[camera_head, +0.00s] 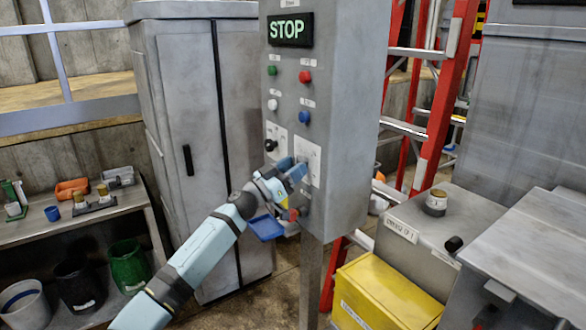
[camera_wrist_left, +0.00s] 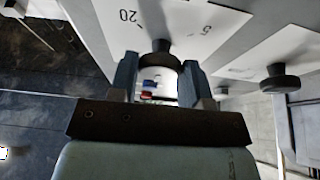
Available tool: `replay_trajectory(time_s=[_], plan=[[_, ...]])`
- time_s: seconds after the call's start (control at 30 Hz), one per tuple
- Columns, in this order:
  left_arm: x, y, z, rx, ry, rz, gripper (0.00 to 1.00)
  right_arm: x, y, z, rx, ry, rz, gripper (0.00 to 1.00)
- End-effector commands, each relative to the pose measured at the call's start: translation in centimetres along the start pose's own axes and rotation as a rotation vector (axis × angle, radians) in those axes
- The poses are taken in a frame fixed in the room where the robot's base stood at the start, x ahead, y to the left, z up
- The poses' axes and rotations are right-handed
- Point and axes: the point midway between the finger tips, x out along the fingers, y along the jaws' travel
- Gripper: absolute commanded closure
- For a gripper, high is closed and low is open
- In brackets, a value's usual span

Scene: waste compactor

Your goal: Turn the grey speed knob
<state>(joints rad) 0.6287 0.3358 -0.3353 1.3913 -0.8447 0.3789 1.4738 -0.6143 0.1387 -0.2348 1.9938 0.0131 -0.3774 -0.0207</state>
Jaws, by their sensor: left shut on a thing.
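The grey control box (camera_head: 345,120) stands on a post. My left gripper (camera_head: 297,172) reaches to the white dial plate (camera_head: 314,158) on its front. In the left wrist view, the two blue fingers of my left gripper (camera_wrist_left: 160,84) are shut on the sides of the grey speed knob (camera_wrist_left: 158,70), in front of a dial plate (camera_wrist_left: 185,20) marked 20 and 5. The fingers hide the knob in the head view. A black knob (camera_head: 270,145) sits on the neighbouring plate and also shows in the left wrist view (camera_wrist_left: 280,79). My right gripper is out of view.
A lit STOP display (camera_head: 290,29) and green, red (camera_head: 305,76), white and blue (camera_head: 304,117) buttons sit above the dials. A grey cabinet (camera_head: 195,130) stands left behind my arm. A red ladder (camera_head: 445,90) and yellow box (camera_head: 385,295) are right of the control box.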

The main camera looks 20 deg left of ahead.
Motion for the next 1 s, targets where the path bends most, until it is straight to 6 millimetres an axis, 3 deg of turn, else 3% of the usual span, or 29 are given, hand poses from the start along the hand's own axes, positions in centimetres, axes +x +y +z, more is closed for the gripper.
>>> replay_trajectory(time_s=[0.37,1.0], plan=[[-0.04,-0.17,0.03,0.132,-0.001,0.055,0.80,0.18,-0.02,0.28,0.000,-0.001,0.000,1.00],[0.05,-0.71,-0.23,0.680,-0.002,0.281,0.80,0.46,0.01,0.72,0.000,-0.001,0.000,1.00]])
